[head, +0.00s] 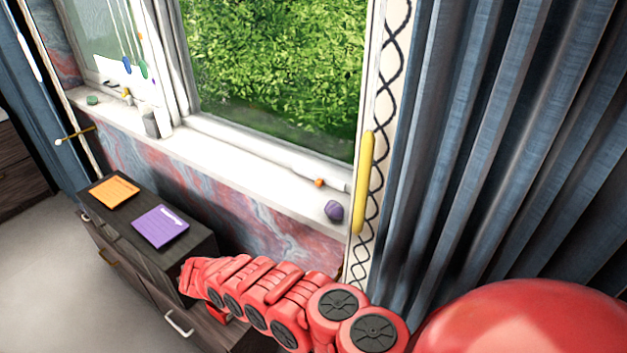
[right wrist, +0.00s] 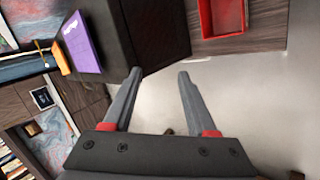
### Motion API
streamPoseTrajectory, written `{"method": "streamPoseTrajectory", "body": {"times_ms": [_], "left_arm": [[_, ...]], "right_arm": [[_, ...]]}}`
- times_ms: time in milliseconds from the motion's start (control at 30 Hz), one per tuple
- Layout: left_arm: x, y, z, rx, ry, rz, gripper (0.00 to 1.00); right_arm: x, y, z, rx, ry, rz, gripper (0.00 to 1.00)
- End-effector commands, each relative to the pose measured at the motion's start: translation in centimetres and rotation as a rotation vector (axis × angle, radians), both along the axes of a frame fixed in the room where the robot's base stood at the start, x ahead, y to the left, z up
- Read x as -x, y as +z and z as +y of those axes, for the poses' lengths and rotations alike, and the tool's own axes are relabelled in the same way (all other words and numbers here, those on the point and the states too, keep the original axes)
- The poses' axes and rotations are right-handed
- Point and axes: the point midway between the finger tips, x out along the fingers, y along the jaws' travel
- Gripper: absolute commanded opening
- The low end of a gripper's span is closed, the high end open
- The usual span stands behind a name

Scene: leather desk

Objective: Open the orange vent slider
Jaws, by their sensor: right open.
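A small orange slider (head: 319,183) sits on the white lower rail of the window frame, near its right end. Its exact setting is too small to tell. My right arm reaches across the bottom of the head view, below the sill and apart from the slider. My right gripper (right wrist: 160,75) is open and empty in the right wrist view, with its fingers beside a dark cabinet and above the pale floor. The slider does not show in that view. My left gripper is not in view.
A purple faceted object (head: 333,211) sits on the sill (head: 240,165) near the slider. A yellow bar (head: 364,182) stands by the blue curtain (head: 480,150). The dark cabinet (head: 112,223) holds orange (head: 115,192) and purple (head: 160,227) pads. A red tray (right wrist: 222,17) shows in the right wrist view.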

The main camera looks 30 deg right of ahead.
Motion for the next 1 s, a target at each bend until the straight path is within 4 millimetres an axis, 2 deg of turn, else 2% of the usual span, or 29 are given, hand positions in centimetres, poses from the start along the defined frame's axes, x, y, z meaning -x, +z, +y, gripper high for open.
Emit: {"method": "streamPoseTrajectory", "body": {"times_ms": [33,67,100,167,200,300,400,500,633,1000], "left_arm": [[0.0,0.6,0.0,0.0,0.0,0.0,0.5],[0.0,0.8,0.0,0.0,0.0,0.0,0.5],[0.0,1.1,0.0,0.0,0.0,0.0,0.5],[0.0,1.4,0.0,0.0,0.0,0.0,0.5],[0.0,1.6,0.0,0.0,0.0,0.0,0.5],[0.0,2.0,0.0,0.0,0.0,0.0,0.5],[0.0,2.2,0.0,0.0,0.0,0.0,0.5],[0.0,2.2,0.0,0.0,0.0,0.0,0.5],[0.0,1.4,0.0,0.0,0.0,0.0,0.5],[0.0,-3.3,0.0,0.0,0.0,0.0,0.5]], "right_arm": [[0.4,1.9,-3.1,0.154,0.017,0.049,0.57],[0.9,2.8,-5.3,0.253,0.023,0.08,0.57],[1.6,4.3,-8.3,0.39,0.03,0.124,0.57],[2.7,7.3,-13.1,0.591,0.028,0.184,0.57],[3.3,9.7,-16.1,0.715,0.02,0.219,0.57],[5.0,15.8,-22.6,0.986,-0.011,0.297,0.57],[6.3,20.6,-26.5,1.164,-0.046,0.348,0.57],[7.0,23.1,-28.4,1.253,-0.067,0.376,0.57],[7.0,23.5,-29.6,1.284,-0.078,0.385,0.57],[5.0,20.4,-34.4,1.274,-0.077,0.385,0.57]]}}
